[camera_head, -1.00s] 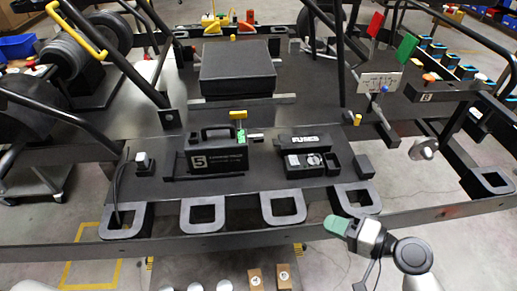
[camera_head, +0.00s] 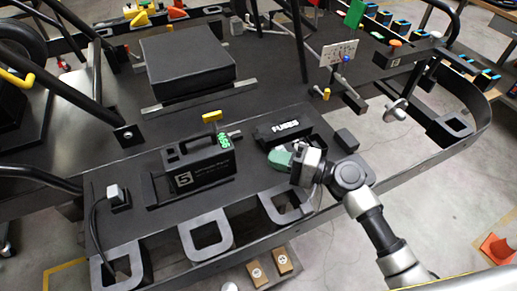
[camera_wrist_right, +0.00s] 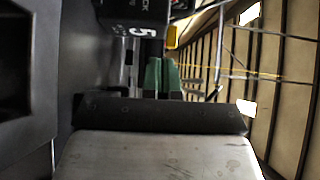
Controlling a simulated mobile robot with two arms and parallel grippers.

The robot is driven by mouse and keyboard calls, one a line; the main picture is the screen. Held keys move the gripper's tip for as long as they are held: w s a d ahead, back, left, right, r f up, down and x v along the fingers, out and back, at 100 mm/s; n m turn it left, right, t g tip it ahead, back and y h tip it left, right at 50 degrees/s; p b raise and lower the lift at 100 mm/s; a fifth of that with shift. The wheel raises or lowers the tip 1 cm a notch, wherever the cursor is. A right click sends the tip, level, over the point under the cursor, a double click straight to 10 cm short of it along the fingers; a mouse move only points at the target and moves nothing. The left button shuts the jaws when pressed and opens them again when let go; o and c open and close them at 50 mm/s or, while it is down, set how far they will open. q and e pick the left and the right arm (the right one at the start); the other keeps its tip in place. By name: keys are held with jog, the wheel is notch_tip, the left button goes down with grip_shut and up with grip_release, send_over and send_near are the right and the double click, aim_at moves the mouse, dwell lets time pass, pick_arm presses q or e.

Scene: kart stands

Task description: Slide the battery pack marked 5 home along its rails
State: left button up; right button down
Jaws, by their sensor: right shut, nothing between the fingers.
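The battery pack marked 5 (camera_head: 195,168) is a black box with a handle and a white 5 on its front. It stands upright between low rails (camera_head: 152,190) on the dark kart deck, with a green display on its right end. It also shows at the top of the right wrist view (camera_wrist_right: 140,22). My right gripper (camera_head: 276,158), with green fingertips, is shut and empty, to the right of the pack and apart from it, in front of the fuse box. The green fingers also show in the right wrist view (camera_wrist_right: 160,78). My left gripper is not in view.
A box lid marked FUSES (camera_head: 285,128) lies just behind my right gripper, and a small black block (camera_head: 346,140) is to its right. A plug with a cable (camera_head: 117,196) stands left of the pack. A yellow handle (camera_head: 212,116) is behind the pack. A large black box (camera_head: 188,65) stands farther back.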

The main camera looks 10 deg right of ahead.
aim_at(220, 157)
jog(key=x, duration=0.1)
jog(key=p+x, duration=0.1)
jog(key=shift+w+a+r, duration=0.15)
jog(key=shift+a+r, duration=0.15)
jog(key=p+x, duration=0.1)
jog(key=x, duration=0.3)
jog(key=shift+a+f, duration=0.1)
jog(key=shift+f, duration=0.05)
jog(key=shift+w+a, duration=0.25)
jog(key=shift+a, duration=0.2)
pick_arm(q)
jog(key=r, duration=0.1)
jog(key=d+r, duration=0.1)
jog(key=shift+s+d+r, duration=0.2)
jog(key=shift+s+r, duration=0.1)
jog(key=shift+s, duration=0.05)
pick_arm(e)
jog(key=shift+f, duration=0.1)
